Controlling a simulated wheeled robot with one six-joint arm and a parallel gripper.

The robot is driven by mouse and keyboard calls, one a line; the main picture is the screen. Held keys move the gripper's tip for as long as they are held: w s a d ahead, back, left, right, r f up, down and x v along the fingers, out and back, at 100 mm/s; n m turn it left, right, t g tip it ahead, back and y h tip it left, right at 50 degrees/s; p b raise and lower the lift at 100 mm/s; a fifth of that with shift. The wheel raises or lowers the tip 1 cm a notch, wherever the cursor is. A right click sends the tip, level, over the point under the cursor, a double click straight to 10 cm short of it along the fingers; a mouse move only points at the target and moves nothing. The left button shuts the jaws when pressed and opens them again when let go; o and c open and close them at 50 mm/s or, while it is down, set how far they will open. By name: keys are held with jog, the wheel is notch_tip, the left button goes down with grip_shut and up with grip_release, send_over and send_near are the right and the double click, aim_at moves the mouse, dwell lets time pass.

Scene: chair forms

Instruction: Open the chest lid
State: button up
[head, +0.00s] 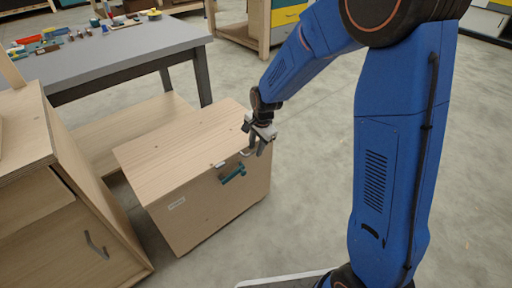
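A light wooden chest (215,200) stands on the floor left of my blue arm. Its flat lid (185,148) looks shut on the box. A small pale catch or handle (219,165) shows at the lid's front edge, and a teal handle (233,174) sits on the front face below it. My gripper (258,150) points down at the lid's front right edge, near the corner. Its fingers look a little apart with nothing seen between them. I cannot tell whether a finger touches the lid or the chest.
A grey-topped workbench (135,50) with small tools stands behind the chest, its lower wooden shelf (135,125) close to the lid. A wooden cabinet (70,220) stands close on the left. The concrete floor (310,180) is clear to the right.

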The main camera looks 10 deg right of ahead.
grip_shut()
jog(key=shift+r, duration=0.1)
